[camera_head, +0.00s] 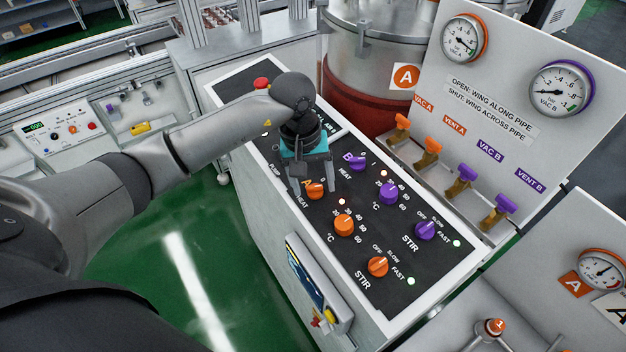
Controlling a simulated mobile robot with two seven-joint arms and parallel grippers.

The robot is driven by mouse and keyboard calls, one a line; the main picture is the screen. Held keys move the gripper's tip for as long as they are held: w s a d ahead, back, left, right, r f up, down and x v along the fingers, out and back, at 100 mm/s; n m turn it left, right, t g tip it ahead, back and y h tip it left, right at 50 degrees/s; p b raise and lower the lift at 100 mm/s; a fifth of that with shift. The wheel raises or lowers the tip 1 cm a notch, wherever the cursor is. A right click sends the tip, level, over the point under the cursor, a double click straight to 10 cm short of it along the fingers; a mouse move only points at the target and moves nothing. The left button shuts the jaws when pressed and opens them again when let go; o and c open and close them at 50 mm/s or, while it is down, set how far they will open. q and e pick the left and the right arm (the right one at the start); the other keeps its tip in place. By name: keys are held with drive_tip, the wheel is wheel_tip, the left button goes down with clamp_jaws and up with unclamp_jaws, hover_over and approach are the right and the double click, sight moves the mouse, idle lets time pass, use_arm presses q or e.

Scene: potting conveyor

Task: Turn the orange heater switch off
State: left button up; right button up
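The orange heater switch (315,190) is a small round knob on the dark control panel, beside the printed words A and HEAT. Its pointer direction is too small to read surely. A small lamp (341,201) to its right glows pale red. My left gripper (314,182) reaches in from the left and points down at the switch. Its fingers stand apart, one on the left and one at the upper right of the knob. I cannot tell whether they touch it. My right gripper is not in view.
A purple heat knob (356,162) sits close to the right of my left gripper. An orange temperature knob (344,225) and an orange stir knob (377,267) lie nearer the front. A red button (261,83) is at the panel's back. Valve handles (432,147) line the right side.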

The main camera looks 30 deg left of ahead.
use_arm(q)
clamp_jaws()
idle(0.4)
drive_tip(key=shift+n+b, duration=1.05)
drive_tip(key=shift+n, duration=0.15)
drive_tip(key=n+b, duration=0.2)
drive_tip(key=n, duration=0.1)
drive_tip(key=shift+f+b, duration=0.1)
drive_tip(key=shift+b, duration=0.25)
drive_tip(key=n+b, duration=0.2)
drive_tip(key=n, duration=0.1)
drive_tip(key=shift+n+t, duration=0.3)
drive_tip(key=shift+n, duration=0.1)
drive_tip(key=shift+n+b, duration=0.7)
drive_tip(key=shift+n, duration=0.5)
drive_tip(key=shift+a, duration=0.1)
